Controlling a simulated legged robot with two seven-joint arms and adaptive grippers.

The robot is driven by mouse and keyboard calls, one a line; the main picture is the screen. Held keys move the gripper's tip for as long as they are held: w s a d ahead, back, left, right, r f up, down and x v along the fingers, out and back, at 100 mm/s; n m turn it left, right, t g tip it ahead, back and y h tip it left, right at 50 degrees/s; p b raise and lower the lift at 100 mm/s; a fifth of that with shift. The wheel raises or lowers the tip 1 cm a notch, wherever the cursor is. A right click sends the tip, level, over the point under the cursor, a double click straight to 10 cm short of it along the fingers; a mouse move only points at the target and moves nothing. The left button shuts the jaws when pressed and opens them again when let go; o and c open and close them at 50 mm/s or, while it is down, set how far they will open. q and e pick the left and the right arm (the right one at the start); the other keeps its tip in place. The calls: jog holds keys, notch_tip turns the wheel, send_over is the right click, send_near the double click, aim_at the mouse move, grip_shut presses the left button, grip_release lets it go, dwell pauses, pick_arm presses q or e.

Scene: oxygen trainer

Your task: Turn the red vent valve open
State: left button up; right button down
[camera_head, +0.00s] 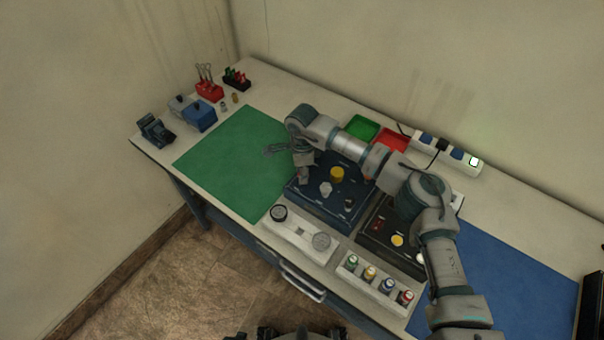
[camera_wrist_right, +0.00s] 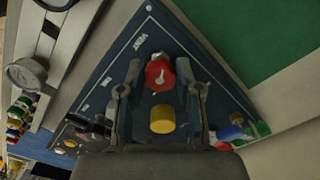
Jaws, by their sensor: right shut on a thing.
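The red vent valve (camera_wrist_right: 160,74) shows in the right wrist view as a round red knob with a pale pointer mark, beside a white label on the dark blue panel (camera_wrist_right: 150,28). My right gripper (camera_wrist_right: 159,80) is shut on it, one finger on each side. In the head view my right gripper (camera_head: 303,176) reaches down to the left part of the panel (camera_head: 322,211), and the red valve is hidden there. A yellow knob (camera_wrist_right: 162,120) is close below the valve in the wrist view; it also shows in the head view (camera_head: 337,174).
A white gauge block (camera_head: 296,232) stands in front of the panel. A black box (camera_head: 380,240) and a rack of several small bottles (camera_head: 370,284) are to its right. A green mat (camera_head: 228,165) lies clear at left, a blue mat (camera_head: 510,285) at right.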

jog(key=n+b, duration=0.1)
jog(key=n, duration=0.2)
jog(key=shift+w+d, duration=0.1)
jog(key=shift+d, duration=0.05)
pick_arm(q)
jog(key=w+r+b, duration=0.1)
jog(key=w+r, duration=0.3)
jog(key=r, duration=0.2)
jog(key=shift+d, duration=0.35)
pick_arm(e)
jog(key=shift+r+n, duration=0.15)
jog(key=shift+n, duration=1.35)
jog(key=c, duration=1)
grip_release()
pick_arm(q)
jog(key=shift+w, duration=0.1)
pick_arm(e)
jog(key=shift+o, duration=1.1)
notch_tip(320, 180, up, 12)
jog(key=shift+w, duration=0.1)
